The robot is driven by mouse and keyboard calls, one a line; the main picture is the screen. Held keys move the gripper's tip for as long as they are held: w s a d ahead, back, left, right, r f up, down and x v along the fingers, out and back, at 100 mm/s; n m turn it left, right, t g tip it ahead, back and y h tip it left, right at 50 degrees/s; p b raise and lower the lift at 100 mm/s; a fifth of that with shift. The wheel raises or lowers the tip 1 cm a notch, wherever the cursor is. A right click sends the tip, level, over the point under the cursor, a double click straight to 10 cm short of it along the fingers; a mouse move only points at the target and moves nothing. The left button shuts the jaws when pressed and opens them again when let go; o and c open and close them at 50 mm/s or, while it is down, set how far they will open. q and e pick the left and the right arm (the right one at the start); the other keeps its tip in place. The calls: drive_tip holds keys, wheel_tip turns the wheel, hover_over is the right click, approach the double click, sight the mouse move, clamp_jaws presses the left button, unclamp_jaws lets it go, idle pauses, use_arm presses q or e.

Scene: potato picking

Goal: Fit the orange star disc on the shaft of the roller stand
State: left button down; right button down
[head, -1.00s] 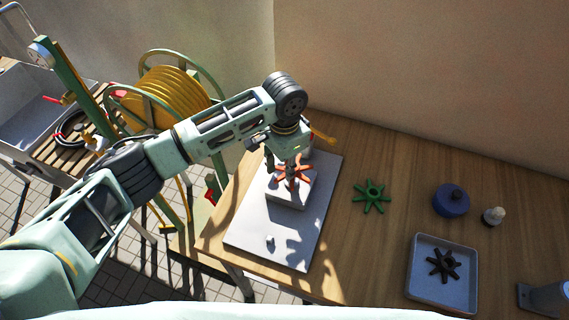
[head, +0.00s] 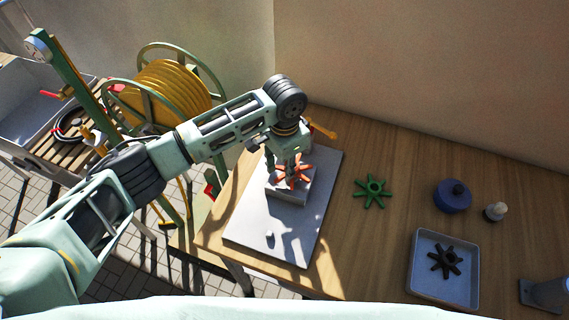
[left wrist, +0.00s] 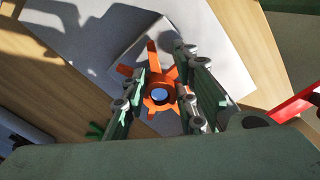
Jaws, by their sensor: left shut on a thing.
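The orange star disc (head: 293,176) is at my left gripper (head: 287,166), over a pale block on a white board. In the left wrist view the disc (left wrist: 158,80) lies between the two fingers of my left gripper (left wrist: 163,92), which is shut on it. A round blue-grey spot shows in the disc's hub; I cannot tell whether it is a shaft end. The pale block (head: 287,197) is directly below the disc in the head view; whether they touch is unclear. I cannot surely identify the roller stand. My right gripper is not in view.
The white board (head: 250,220) bears a small white peg (head: 270,235). A green star disc (head: 373,191) lies on the wooden table (head: 345,235). A tray (head: 415,275) holds a dark star disc (head: 445,260). A blue round pot (head: 452,197) stands at right. A yellow hose reel (head: 165,97) is at left.

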sight(284, 173)
use_arm(q)
drive_tip(key=shift+f+b, duration=0.35)
drive_tip(key=shift+f, duration=0.5)
drive_tip(key=c, duration=1.3)
unclamp_jaws()
drive_tip(key=shift+c, duration=0.2)
drive_tip(key=shift+r, duration=0.1)
wheel_tip(284, 173, up, 12)
drive_tip(key=shift+s+f, duration=0.1)
drive_tip(key=shift+f, duration=0.1)
